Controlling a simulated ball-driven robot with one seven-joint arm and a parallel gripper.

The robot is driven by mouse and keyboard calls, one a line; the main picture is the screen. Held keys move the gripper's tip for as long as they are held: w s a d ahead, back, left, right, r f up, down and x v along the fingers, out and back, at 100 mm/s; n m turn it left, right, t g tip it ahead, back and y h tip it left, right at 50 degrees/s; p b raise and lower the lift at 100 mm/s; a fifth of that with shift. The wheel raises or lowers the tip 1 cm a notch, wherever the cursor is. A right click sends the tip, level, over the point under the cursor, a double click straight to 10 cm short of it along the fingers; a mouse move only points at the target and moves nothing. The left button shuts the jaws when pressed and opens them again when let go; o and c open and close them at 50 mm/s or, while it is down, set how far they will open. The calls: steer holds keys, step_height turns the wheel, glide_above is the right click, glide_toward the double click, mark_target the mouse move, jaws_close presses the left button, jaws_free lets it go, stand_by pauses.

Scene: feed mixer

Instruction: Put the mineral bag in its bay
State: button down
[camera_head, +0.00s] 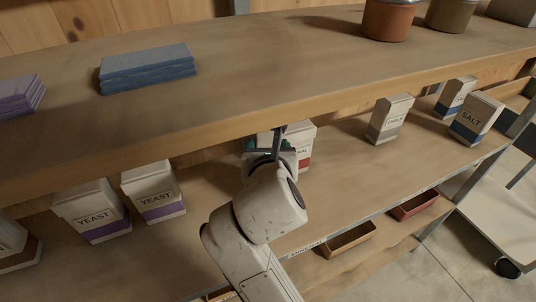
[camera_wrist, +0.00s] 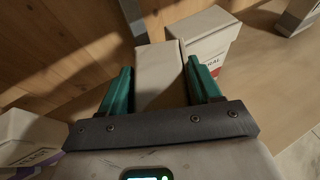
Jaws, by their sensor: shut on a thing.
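My gripper (camera_wrist: 162,88) is shut on a pale, box-shaped bag (camera_wrist: 160,72), with a teal finger on each side of it. The label of the held bag faces out of sight, so I cannot read which kind it is. Right behind it to the right stands a white bag with a red band (camera_wrist: 208,42), its label ending in "RAL". This red-banded bag also shows in the head view (camera_head: 305,145), on the middle shelf (camera_head: 340,165). In the head view my gripper (camera_head: 268,148) is under the upper shelf's front edge, and the held bag is mostly hidden.
Yeast bags with purple bands (camera_head: 153,190) stand to the left. A grey-banded bag (camera_head: 390,118) and a salt bag (camera_head: 476,117) stand to the right. The upper shelf (camera_head: 270,60) hangs close overhead. Shelf room is free between the red-banded and grey-banded bags.

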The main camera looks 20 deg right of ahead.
steer(key=shift+f, duration=0.95)
steer(key=shift+c, duration=1.1)
jaws_free()
steer(key=shift+f, duration=0.1)
steer(key=v, duration=1.2)
